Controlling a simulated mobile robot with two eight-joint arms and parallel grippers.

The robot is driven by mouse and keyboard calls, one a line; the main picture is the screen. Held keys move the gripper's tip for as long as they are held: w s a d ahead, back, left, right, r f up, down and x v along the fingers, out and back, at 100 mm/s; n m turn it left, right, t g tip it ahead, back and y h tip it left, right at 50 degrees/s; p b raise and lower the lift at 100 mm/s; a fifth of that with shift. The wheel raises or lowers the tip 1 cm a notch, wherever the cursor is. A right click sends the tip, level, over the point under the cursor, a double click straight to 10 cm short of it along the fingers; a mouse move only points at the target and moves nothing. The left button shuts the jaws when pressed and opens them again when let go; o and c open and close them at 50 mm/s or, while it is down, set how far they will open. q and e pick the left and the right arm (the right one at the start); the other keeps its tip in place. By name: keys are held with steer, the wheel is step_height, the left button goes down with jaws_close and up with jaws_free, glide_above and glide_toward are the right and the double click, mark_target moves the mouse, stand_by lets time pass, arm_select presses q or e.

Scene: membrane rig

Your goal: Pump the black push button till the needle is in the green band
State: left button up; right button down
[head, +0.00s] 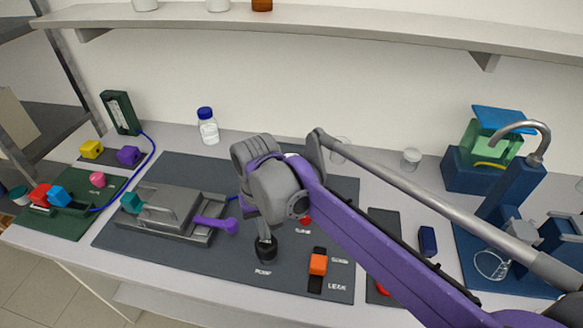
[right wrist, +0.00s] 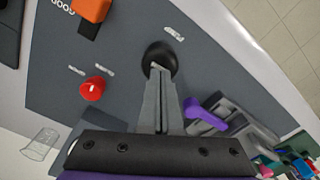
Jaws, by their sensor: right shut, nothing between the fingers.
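The black push button (head: 268,256) sits on the dark grey mat by the PUMP label in the head view. It also shows in the right wrist view (right wrist: 160,54) as a round black dome. My right gripper (head: 263,237) points down over the button, shut and empty. In the right wrist view its fingertips (right wrist: 157,68) overlap the button's near edge; I cannot tell whether they press it. I cannot make out a needle or green band. An upright dark green unit with a pale face (head: 119,112) stands at the back left, its markings too small to read. My left gripper is not in view.
A red button (right wrist: 93,89) and an orange switch block (head: 318,264) are close to the right. A grey clamp rig (head: 165,209) with a purple handle (head: 216,224) stands left. A blue-capped bottle (head: 207,127) is behind. My right arm hides part of the bench.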

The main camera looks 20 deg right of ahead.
steer(key=shift+f+b, duration=1.15)
steer(key=shift+f, duration=1)
steer(key=shift+w+r+p, duration=0.1)
steer(key=shift+r+p, duration=1.25)
steer(key=shift+r, duration=0.9)
steer(key=shift+f, duration=0.1)
